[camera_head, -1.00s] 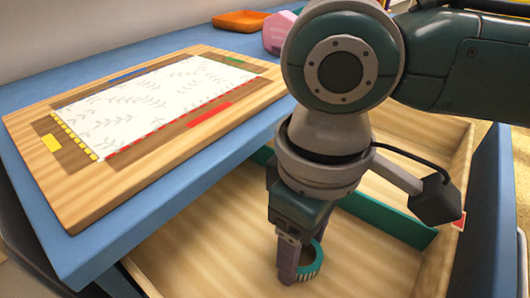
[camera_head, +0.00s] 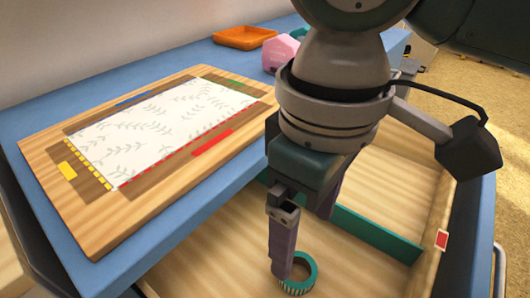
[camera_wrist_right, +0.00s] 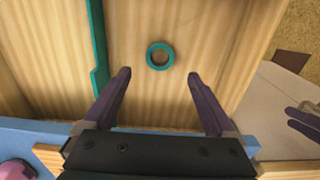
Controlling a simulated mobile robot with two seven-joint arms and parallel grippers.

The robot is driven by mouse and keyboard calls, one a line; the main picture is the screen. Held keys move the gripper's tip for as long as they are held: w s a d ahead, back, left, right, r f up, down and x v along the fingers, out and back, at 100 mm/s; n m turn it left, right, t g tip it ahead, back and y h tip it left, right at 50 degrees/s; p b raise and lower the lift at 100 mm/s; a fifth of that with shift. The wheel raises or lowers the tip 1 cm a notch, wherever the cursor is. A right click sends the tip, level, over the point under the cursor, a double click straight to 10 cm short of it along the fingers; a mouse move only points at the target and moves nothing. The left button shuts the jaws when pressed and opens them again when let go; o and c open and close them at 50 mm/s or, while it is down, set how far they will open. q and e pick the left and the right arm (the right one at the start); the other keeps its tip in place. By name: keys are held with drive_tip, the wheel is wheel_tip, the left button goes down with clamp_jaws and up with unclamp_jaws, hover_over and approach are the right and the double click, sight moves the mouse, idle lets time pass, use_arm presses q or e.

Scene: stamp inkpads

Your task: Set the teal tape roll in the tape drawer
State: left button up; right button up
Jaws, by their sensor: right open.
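The teal tape roll (camera_head: 299,274) lies flat on the floor of the open wooden drawer (camera_head: 345,252). It also shows in the right wrist view (camera_wrist_right: 160,56), beyond the fingertips, with nothing touching it there. My right gripper (camera_head: 302,235) is open and empty above the drawer; one finger overlaps the roll's left side in the head view. In the right wrist view its two purple fingers (camera_wrist_right: 158,88) are wide apart.
A teal divider (camera_head: 365,232) crosses the drawer. A blue table (camera_head: 235,195) holds a wooden board with patterned paper (camera_head: 175,130), an orange tray (camera_head: 244,37) and a pink object (camera_head: 281,52). A red-and-white tag (camera_head: 441,240) is on the drawer's right wall.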

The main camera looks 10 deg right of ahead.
drive_tip(key=shift+r+p, duration=0.6)
drive_tip(key=shift+r, duration=1.55)
